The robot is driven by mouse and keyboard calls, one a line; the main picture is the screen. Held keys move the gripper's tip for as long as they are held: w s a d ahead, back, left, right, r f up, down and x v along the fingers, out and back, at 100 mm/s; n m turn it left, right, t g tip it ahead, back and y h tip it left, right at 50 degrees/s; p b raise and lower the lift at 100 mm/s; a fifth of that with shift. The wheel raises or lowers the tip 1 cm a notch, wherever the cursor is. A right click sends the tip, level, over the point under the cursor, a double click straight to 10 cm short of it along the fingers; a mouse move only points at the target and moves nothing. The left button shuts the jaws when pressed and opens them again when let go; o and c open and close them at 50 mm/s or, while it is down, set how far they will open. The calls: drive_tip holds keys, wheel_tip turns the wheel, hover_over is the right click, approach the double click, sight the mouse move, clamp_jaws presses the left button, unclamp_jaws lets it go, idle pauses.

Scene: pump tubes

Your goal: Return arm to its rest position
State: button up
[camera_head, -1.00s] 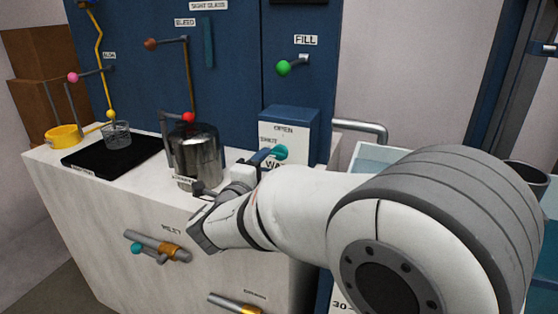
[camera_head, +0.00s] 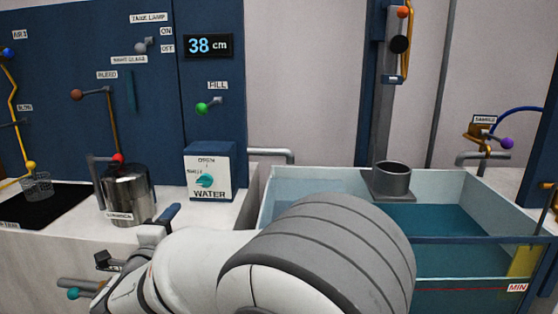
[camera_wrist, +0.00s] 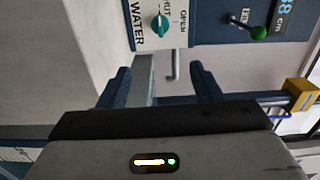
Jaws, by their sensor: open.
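My gripper (camera_wrist: 162,84) shows in the wrist view with its two dark blue fingers apart and nothing between them. In the head view my white and grey arm crosses the bottom, and its wrist end is at the lower left, in front of the counter. The fingertips are hard to make out there. In the wrist view the WATER box (camera_wrist: 160,22) with its teal knob lies beyond the fingers. The same WATER box (camera_head: 209,165) stands on the counter in the head view.
A steel pot (camera_head: 128,195) stands on the counter close behind my wrist. A glass beaker (camera_head: 38,186) is on a black pad at the left. A water-filled tank (camera_head: 480,185) stands at the right, partly behind my arm. A grey pipe (camera_head: 270,152) runs beside the WATER box.

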drive_tip(key=d+r+n+g+y+p, duration=0.6)
drive_tip(key=d+r+n+p, duration=0.55)
drive_tip(key=d, duration=0.25)
drive_tip(key=s+d+f+n+g+h+p, duration=0.1)
drive_tip(key=s+d+n+g+h+p, duration=0.3)
drive_tip(key=s+d, duration=1.7)
drive_tip(key=d+n+g+p, duration=0.2)
drive_tip(key=n+g+p, duration=0.1)
drive_tip(key=g+p, duration=0.2)
drive_tip(key=shift+f+h+p, duration=0.15)
drive_tip(key=shift+h+p, duration=0.25)
drive_tip(key=shift+p, duration=0.4)
